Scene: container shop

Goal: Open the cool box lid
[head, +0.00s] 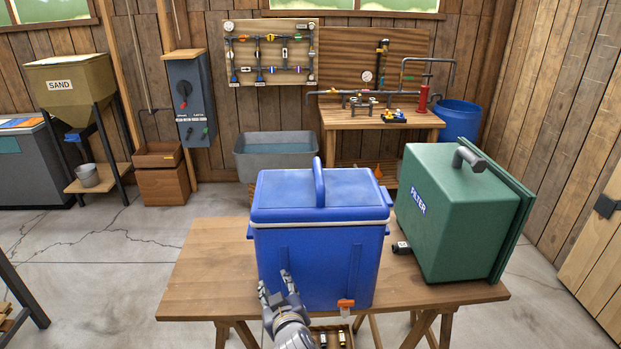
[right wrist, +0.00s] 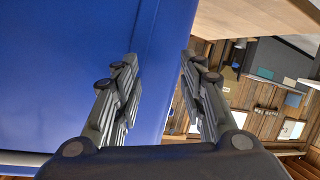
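The blue cool box (head: 315,265) stands upright on the wooden table. Its blue lid (head: 275,190) lies shut, with a pale seam below it and an arched blue handle (head: 319,180) standing up on top. An orange tap (head: 346,304) is low on its front. My right gripper (head: 274,280) is in front of the box's lower left part, well below the lid, with its fingers pointing up. In the right wrist view, its fingers (right wrist: 158,62) are apart with nothing held, and the blue wall (right wrist: 75,70) fills the left side. My left gripper is not in view.
A green filter box (head: 450,215) stands close to the right of the cool box on the same table (head: 205,285). The table is bare to the left of the cool box. A grey tub (head: 250,160) stands behind.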

